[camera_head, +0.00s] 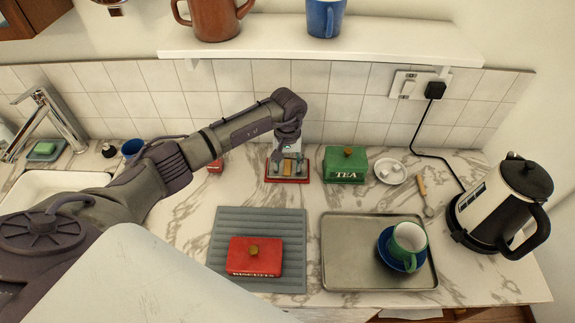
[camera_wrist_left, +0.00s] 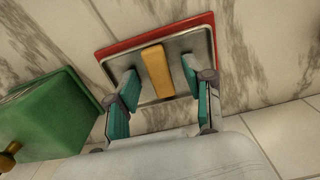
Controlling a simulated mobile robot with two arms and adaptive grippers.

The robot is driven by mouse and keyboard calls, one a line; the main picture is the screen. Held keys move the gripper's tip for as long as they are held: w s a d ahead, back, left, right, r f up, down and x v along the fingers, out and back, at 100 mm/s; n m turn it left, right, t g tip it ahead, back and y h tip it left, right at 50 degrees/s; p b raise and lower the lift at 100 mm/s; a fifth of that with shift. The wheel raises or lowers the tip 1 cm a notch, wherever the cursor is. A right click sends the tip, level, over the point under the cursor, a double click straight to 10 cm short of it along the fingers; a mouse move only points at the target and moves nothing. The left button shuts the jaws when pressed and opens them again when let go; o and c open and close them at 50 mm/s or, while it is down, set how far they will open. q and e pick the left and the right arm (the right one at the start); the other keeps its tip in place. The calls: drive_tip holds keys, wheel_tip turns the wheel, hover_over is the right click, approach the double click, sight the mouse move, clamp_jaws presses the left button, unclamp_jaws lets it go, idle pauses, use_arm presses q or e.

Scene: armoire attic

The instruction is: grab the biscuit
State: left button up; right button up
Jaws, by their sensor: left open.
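The biscuit (camera_head: 287,169) is a small tan bar in an open, red-rimmed tin (camera_head: 288,181) at the back of the counter. In the left wrist view the biscuit (camera_wrist_left: 156,71) lies within the tin's rim (camera_wrist_left: 158,36). My left gripper (camera_head: 287,163) points down over the tin. Its teal fingers (camera_wrist_left: 160,80) are open, one on each side of the biscuit, with gaps between. Whether the fingertips are below the biscuit's top is unclear. A red lid (camera_head: 254,258) lettered for biscuits lies on a grey ribbed mat (camera_head: 230,222). My right gripper is not in view.
A green tea tin (camera_head: 345,166) stands just right of the open tin. A metal tray (camera_head: 345,268) holds a green cup (camera_head: 408,240) on a blue saucer. A kettle (camera_head: 500,200) is at right. A shelf (camera_head: 320,42) hangs above.

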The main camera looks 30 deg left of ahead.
use_arm(q)
drive_tip(key=c, duration=0.9)
drive_tip(key=shift+r, duration=0.1)
